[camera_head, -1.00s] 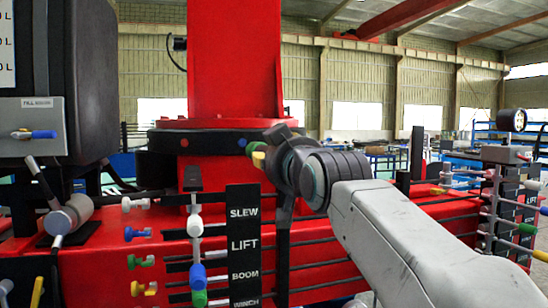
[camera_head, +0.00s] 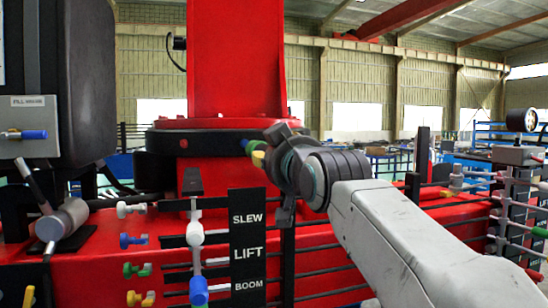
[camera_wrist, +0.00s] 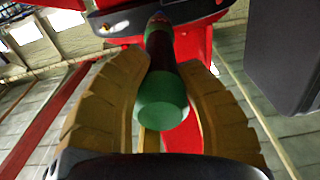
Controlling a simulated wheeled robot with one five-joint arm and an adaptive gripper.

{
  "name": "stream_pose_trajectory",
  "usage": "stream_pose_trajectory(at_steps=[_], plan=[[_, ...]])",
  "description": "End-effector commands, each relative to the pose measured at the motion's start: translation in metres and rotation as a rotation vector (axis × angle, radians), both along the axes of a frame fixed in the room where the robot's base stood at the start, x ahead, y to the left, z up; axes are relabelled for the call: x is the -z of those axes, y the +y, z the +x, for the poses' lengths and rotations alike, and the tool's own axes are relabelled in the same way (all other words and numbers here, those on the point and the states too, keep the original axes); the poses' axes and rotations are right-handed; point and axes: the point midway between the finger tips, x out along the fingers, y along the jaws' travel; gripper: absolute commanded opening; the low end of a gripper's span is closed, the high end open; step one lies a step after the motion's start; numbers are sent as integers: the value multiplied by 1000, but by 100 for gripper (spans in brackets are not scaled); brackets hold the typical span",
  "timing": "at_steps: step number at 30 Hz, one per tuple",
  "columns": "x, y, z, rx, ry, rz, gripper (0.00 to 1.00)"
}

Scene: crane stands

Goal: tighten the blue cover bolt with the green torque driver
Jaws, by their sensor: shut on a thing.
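My gripper (camera_head: 258,157) is in front of the red crane column (camera_head: 235,60), by the black ring at its foot. In the wrist view its two ribbed yellow fingers (camera_wrist: 160,62) are shut around the green torque driver (camera_wrist: 160,100), whose green end faces the camera and whose dark shaft runs away toward the ring. In the head view only a bit of the driver's green (camera_head: 252,147) shows. A small blue piece (camera_head: 243,143) shows just left of it, against the ring; I cannot tell whether this is the cover bolt or whether the driver touches it. The driver's far tip is hidden.
A lever panel labelled SLEW, LIFT and BOOM (camera_head: 247,250) stands below my gripper, with coloured knobs to its left. Another lever stand with a gauge (camera_head: 521,120) is at the right.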

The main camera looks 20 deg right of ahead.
Motion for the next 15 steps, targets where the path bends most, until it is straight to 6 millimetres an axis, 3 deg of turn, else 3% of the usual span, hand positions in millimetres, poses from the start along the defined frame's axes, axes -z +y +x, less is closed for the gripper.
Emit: stream_pose_trajectory(at_steps=[6,15], plan=[[-1,0,-3,0,-48,-10,0],[-6,0,21,1,-43,-9,0]])
